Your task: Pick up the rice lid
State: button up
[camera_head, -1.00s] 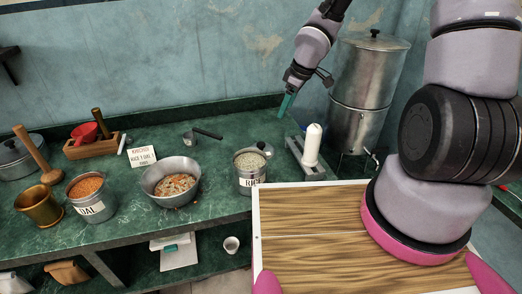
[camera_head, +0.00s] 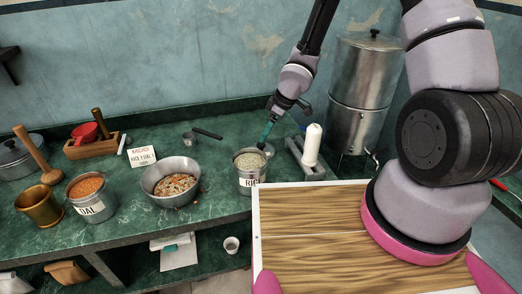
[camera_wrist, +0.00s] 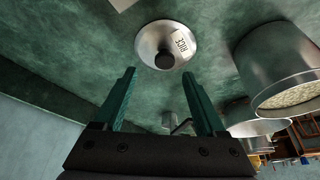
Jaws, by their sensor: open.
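The rice lid (camera_wrist: 153,40) is a round silver disc with a dark knob and a "RICE" label, lying on the green counter. In the wrist view it is ahead of my fingertips, with the knob roughly between their lines. My gripper (camera_wrist: 158,72) is open and empty, its two green fingers apart from the lid.
A white cylinder on a stand (camera_head: 312,146) and a tall steel container (camera_head: 362,85) stand to the right. A bowl of mixed food (camera_head: 170,182) and the dal pot (camera_head: 92,200) stand left of the rice pot. The wall is close behind.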

aim_at(261, 144)
jog(key=x, duration=0.5)
jog(key=shift+s, duration=0.45)
grip_shut()
